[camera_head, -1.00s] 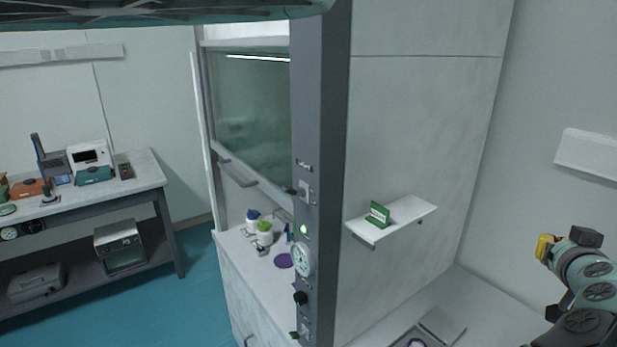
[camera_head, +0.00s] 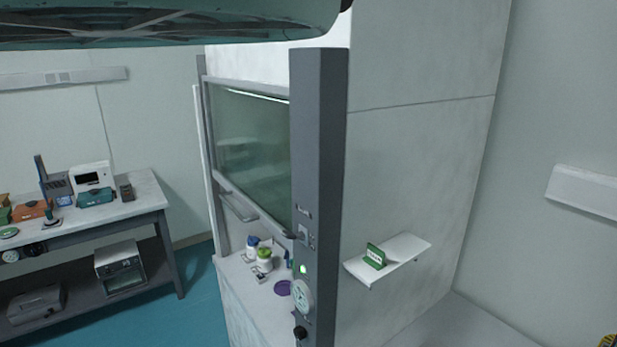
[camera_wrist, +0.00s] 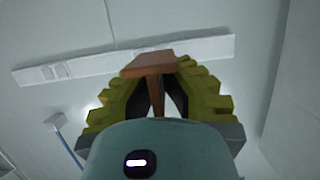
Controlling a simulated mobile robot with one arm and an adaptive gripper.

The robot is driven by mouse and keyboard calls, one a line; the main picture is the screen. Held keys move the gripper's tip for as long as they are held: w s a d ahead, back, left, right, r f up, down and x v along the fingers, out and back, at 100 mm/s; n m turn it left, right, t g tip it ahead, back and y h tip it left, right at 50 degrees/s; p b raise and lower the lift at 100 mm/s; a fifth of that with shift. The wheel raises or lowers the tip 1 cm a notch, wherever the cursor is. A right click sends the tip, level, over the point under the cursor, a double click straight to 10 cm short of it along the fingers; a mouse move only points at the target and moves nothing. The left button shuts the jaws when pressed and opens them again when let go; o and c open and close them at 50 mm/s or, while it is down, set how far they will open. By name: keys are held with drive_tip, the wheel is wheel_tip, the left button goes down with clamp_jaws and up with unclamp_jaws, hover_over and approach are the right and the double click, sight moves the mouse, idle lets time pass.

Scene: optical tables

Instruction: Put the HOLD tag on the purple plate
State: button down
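The purple plate (camera_head: 283,287) lies flat on the white worktop inside the fume hood, partly behind the hood's grey post. My gripper (camera_wrist: 158,82) has yellow fingers closed around a reddish-brown, T-shaped piece (camera_wrist: 150,63) in the wrist view. It looks like a tag on a stem, but no lettering shows, so I cannot read HOLD on it. In the head view only a bit of yellow shows at the bottom right corner, far from the plate. A green tag (camera_head: 375,256) with unreadable white lettering stands on the small white shelf (camera_head: 408,249).
The hood's glass sash (camera_head: 250,140) is partly raised above the worktop. White containers with blue (camera_head: 252,243) and green (camera_head: 264,257) lids stand behind the plate. The grey post (camera_head: 318,150) stands beside the opening. A bench with instruments (camera_head: 140,205) is at left, with open blue floor before it.

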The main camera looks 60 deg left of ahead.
drive_tip(key=s+r+p, duration=0.4)
drive_tip(key=r+p, duration=0.7)
drive_tip(key=shift+s+a+r, duration=0.15)
drive_tip(key=shift+s+r, duration=0.15)
drive_tip(key=shift+s, duration=0.05)
